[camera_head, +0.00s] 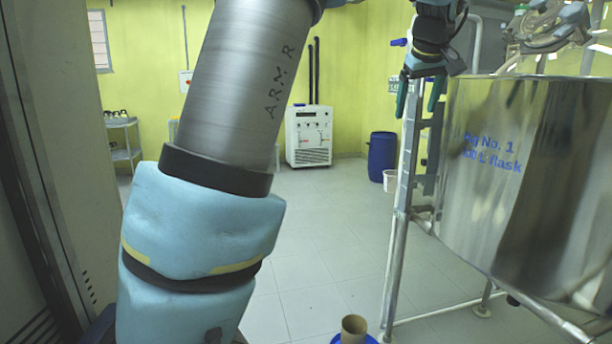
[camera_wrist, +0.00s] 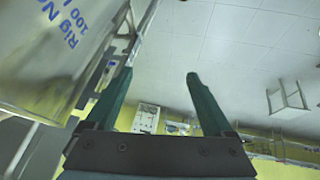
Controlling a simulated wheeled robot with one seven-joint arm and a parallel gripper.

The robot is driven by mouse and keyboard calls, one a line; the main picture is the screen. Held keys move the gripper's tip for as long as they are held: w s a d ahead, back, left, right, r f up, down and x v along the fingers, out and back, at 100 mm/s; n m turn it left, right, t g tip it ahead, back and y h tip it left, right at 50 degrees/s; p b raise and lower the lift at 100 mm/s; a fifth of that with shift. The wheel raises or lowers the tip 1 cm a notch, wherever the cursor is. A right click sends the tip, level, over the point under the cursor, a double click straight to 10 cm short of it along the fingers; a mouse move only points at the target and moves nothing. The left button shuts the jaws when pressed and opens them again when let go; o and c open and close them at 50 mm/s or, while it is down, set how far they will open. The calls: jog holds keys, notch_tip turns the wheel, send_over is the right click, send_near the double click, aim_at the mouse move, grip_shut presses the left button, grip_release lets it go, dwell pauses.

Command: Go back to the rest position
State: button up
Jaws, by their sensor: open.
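My gripper (camera_head: 420,94) is at the upper right in the head view, pointing down beside the left edge of the steel vessel. Its two dark green fingers stand apart with nothing between them. In the wrist view my gripper (camera_wrist: 155,90) shows both fingers spread, with pale floor tiles behind the gap. The steel vessel (camera_head: 535,185), marked "Rig No. 1" and "100 L flask", fills the right of the head view. The vessel (camera_wrist: 50,50) also shows at the upper left of the wrist view, close to the left finger. I cannot tell whether they touch.
A metal frame (camera_head: 400,210) stands just left of the vessel. Glass fittings (camera_head: 540,30) sit above the vessel. A white cabinet unit (camera_head: 308,135) and a blue drum (camera_head: 382,157) stand at the back wall. A brown cylinder (camera_head: 354,326) is low at the front. The middle floor is clear.

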jog(key=s+a+f+m+g, duration=0.2)
jog(key=s+a+f+g, duration=0.15)
jog(key=a+f, duration=1.4)
jog(key=s+a+f+m+g, duration=0.1)
jog(key=s+a+f, duration=0.9)
jog(key=s+a, duration=0.4)
jog(key=shift+s+a+f+y+p, duration=0.2)
jog(key=shift+s+y+p, duration=0.15)
jog(key=shift+s, duration=0.4)
